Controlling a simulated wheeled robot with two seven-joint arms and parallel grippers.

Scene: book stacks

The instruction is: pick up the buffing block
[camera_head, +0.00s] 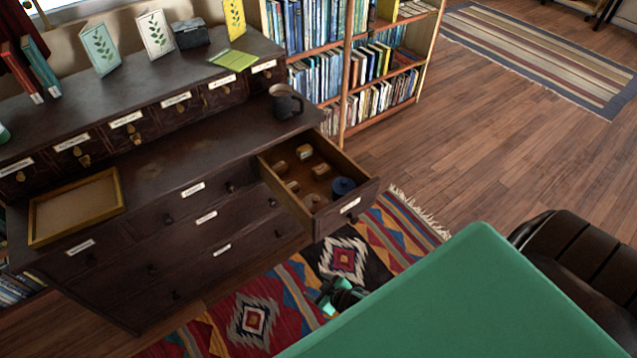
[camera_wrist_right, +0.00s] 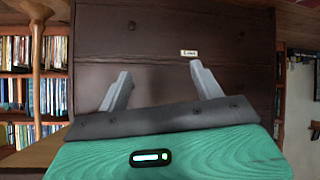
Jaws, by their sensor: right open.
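The open drawer (camera_head: 325,216) of the dark wooden cabinet holds several small tan-brown blocks (camera_head: 304,152) and a dark blue lidded jar (camera_head: 343,187). The buffing block may be among these small pieces, but I cannot tell which one it is. My right gripper (camera_head: 338,296) shows small and partly hidden in the head view, over the rug and below the open drawer. In the right wrist view its two grey fingers (camera_wrist_right: 160,72) are spread wide with nothing between them, facing the cabinet's drawer fronts (camera_wrist_right: 160,45). My left gripper is not in view.
A dark mug (camera_head: 286,102) stands on the cabinet top near the open drawer. An empty wooden tray (camera_head: 76,207) lies at the left. A bookshelf (camera_head: 345,75) stands behind. A black leather seat (camera_head: 580,250) is at right. My green arm cover hides the lower right.

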